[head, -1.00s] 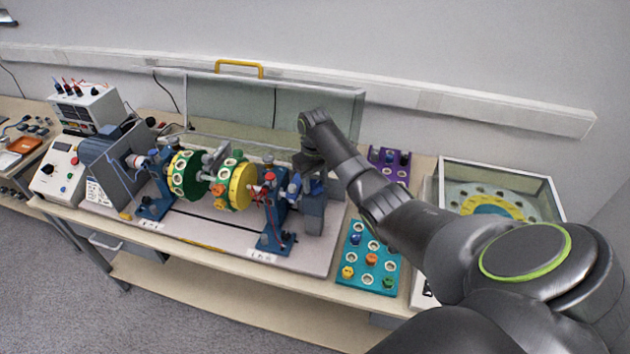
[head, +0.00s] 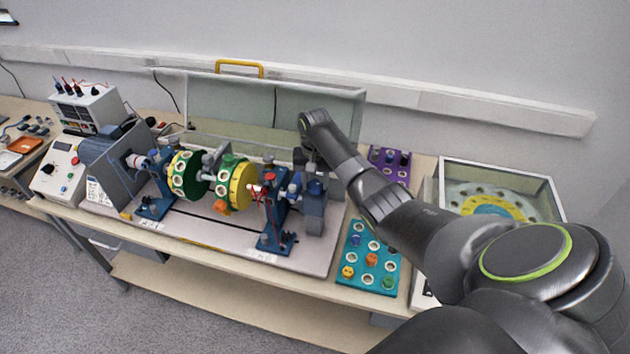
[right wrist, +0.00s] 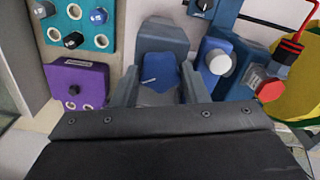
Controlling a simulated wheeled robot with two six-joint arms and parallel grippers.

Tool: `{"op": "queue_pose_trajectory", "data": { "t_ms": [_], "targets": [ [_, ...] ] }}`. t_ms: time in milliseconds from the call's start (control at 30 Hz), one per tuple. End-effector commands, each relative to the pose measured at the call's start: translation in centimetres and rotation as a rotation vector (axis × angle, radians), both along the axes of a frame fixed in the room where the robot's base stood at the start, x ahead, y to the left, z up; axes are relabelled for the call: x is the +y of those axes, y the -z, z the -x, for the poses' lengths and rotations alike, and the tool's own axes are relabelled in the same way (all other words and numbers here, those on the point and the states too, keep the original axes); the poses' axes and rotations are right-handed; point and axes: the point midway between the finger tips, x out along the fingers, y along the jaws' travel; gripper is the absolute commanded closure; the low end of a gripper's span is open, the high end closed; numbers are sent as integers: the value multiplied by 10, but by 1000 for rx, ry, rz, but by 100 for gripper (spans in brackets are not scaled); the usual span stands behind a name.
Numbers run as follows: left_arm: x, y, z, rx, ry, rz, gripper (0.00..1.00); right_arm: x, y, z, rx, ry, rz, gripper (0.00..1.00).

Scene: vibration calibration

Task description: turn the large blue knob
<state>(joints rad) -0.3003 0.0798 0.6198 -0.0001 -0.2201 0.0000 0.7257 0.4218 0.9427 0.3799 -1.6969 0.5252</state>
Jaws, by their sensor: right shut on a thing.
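The large blue knob (right wrist: 158,72) sits on a grey-blue block (right wrist: 160,38) in the right wrist view. In the head view the knob (head: 314,187) shows small at the right end of the drum rig. My right gripper (right wrist: 160,88) has one finger on each side of the knob and is shut on it. In the head view the right gripper (head: 312,172) is over the knob, partly hidden by its own arm. My left gripper is not in view.
The green and yellow drums (head: 236,182) stand left of the knob. A blue stand (head: 274,220) with red leads is close beside it. A teal panel (head: 352,280) and a purple panel (head: 376,157) with knobs lie right. A clear guard (head: 235,105) stands behind.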

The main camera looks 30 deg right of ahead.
Motion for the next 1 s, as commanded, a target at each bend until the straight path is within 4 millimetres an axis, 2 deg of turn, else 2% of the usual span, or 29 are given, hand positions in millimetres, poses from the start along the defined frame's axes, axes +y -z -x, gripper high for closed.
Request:
{"op": "queue_pose_trajectory", "data": {
  "t_ms": [400,433,567,867,1000],
  "targets": [
    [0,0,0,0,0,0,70,0,-1,-1,-3,5,1,82],
    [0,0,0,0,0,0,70,0,-1,-1,-3,5,1,56],
    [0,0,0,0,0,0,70,0,-1,-1,-2,5,1,39],
    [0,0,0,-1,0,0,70,0,-1,-1,-1,5,1,38],
    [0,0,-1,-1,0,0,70,-3,-13,-6,-3,4,1,38]
  ]
}}
